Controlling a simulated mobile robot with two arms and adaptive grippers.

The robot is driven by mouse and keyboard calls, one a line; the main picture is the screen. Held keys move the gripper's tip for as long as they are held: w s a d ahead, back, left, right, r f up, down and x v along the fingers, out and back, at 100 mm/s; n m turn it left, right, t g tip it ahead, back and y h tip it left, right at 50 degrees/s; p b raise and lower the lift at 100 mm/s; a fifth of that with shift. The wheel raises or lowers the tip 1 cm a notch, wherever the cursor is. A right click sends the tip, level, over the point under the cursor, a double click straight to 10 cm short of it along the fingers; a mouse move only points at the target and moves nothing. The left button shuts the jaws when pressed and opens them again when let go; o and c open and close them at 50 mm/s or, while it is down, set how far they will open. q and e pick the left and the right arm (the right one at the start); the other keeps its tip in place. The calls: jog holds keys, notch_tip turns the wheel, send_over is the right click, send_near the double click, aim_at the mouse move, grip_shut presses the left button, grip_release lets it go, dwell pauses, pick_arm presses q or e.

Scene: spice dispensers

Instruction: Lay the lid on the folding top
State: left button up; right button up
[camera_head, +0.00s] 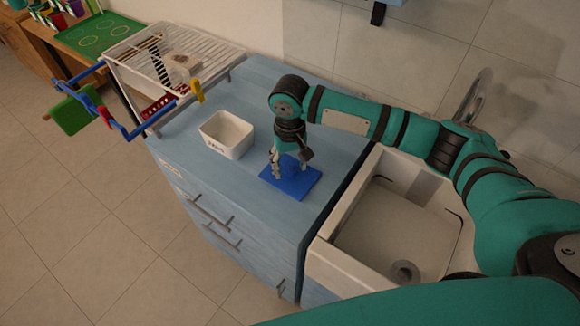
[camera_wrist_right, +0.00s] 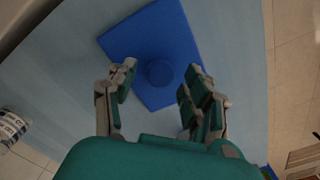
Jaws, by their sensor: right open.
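The blue square lid (camera_head: 300,184) lies flat on the light blue cabinet top (camera_head: 262,200), near its right edge by the sink. In the right wrist view the lid (camera_wrist_right: 150,35) shows its round blue knob (camera_wrist_right: 161,72) facing up. My right gripper (camera_head: 289,170) is right above the lid and points down. In its wrist view the open fingers (camera_wrist_right: 158,78) stand on either side of the knob, with gaps visible between them and it. I cannot tell which surface is the folding top. My left gripper is not in view.
A white labelled container (camera_head: 227,134) stands on the cabinet left of the lid. A white wire rack (camera_head: 180,62) is behind it, with a blue bar frame (camera_head: 125,133) at its left. A white sink (camera_head: 395,235) adjoins on the right. The cabinet's front middle is clear.

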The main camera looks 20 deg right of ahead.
aim_at(290, 168)
notch_tip(290, 168, up, 11)
jog(key=b, duration=0.1)
jog(key=shift+f+b, duration=0.15)
jog(key=shift+b, duration=0.15)
jog(key=shift+f, duration=0.15)
